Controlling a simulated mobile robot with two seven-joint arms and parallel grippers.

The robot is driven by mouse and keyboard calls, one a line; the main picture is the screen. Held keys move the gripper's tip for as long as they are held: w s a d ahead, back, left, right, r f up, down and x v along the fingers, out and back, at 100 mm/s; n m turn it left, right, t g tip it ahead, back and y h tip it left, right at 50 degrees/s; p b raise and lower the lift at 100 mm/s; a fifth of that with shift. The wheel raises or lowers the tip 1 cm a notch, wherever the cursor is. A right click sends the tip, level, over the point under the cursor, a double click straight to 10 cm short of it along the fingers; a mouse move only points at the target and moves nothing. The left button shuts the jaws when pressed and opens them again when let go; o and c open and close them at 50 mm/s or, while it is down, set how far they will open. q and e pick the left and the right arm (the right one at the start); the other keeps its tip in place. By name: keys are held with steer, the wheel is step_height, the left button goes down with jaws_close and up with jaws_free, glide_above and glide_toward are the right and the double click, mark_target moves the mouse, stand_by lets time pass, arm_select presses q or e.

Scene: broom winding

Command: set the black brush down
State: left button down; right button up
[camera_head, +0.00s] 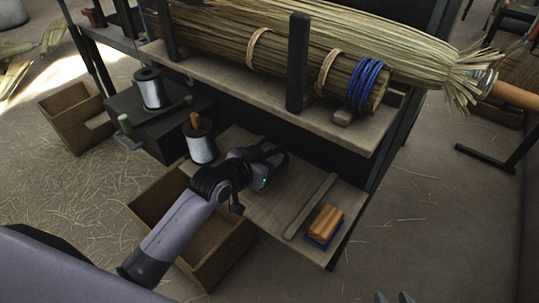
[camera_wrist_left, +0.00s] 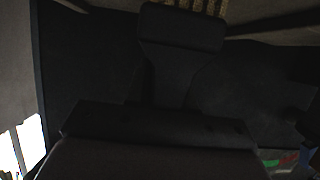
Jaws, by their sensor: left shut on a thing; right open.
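My left gripper (camera_head: 272,158) is low over the lower wooden shelf (camera_head: 265,205), between the white spool and the wooden strip. It is shut on a dark thing, taken as the black brush; dark on dark, its outline cannot be separated from the fingers. In the left wrist view a black form (camera_wrist_left: 180,28) fills the middle, too dark to tell brush from gripper. Whether the brush touches the shelf cannot be told. My right gripper (camera_head: 394,297) shows only its two tips, apart and empty, at the bottom edge.
A white spool (camera_head: 201,149) stands left. The upper shelf (camera_head: 230,85) with a straw broom (camera_head: 330,45) overhangs behind. A wooden crate (camera_head: 205,262) stands below.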

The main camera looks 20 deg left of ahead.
arm_select(q)
steer(key=shift+f, duration=0.15)
steer(key=c, duration=1)
jaws_free()
steer(key=shift+o, duration=0.2)
steer(key=shift+r, duration=0.4)
steer(key=v, duration=0.1)
steer(key=p+v, duration=0.1)
steer(key=v, duration=0.1)
steer(key=shift+r, duration=0.35)
steer(key=p+v, duration=0.2)
steer(key=v, duration=0.5)
steer(key=s+f+n+g+y, duration=0.1)
steer(key=s+f+g+y, duration=0.1)
steer(key=s+f, duration=1.1)
steer(key=shift+s+a+f+n+g, duration=0.3)
steer(key=shift+s+n, duration=0.1)
steer(key=shift+s, duration=0.75)
arm_select(e)
steer(key=shift+s+d+f+m+g+h, duration=0.2)
steer(key=shift+s+d, duration=0.15)
steer(key=shift+d, duration=0.2)
steer(key=shift+s+d+f+m+g+h, duration=0.1)
steer(key=shift+s+d+m+g+h, duration=0.15)
steer(key=shift+d, duration=0.3)
